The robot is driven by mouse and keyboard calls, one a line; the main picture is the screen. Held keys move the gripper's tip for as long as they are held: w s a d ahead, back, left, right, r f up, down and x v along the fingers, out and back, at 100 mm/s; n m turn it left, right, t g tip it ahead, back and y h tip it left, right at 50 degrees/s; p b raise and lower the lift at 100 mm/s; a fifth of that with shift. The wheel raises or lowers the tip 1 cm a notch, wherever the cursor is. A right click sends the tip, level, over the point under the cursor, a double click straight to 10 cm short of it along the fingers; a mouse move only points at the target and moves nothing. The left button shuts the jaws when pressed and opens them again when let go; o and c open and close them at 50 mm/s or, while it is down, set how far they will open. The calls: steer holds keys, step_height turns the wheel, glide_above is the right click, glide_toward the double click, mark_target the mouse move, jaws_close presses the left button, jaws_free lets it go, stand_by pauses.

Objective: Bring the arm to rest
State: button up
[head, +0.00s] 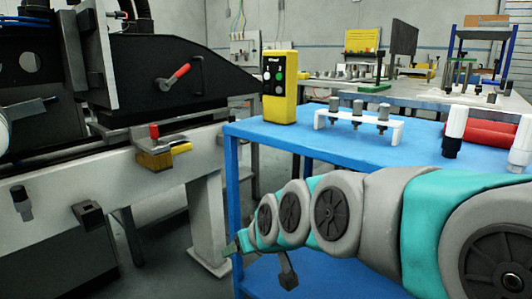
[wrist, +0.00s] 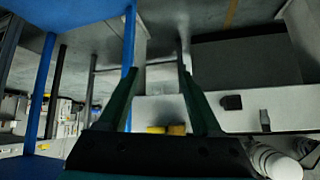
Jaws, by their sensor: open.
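My gripper (wrist: 160,78) shows in the wrist view as two dark green fingers standing apart, with nothing between them. In the head view my arm reaches in from the right, low in front of the blue table. My gripper (head: 234,247) is at its left end, small and partly hidden, beside the table's front left leg. It is below the tabletop, near the gap between the table and the machine.
The blue table (head: 300,140) carries a yellow control box (head: 279,87), a white rack (head: 360,123) with several posts, and red rolls (head: 490,133). A large machine (head: 150,70) with a light-coloured bench stands at left. Bare floor (head: 165,240) shows between them.

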steer(key=s+d+f+m+g+h+p, duration=0.2)
steer(key=s+d+f+m+g, duration=0.1)
steer(key=s+d, duration=0.7)
steer(key=s+d+f+m+g+h+p, duration=0.2)
steer(key=s+d+g, duration=0.4)
steer(key=s, duration=1.2)
steer(key=d+f+h, duration=0.1)
steer(key=d, duration=0.3)
steer(key=shift+f+m+p, duration=0.35)
steer(key=shift+m+p, duration=0.05)
steer(key=shift+w, duration=0.1)
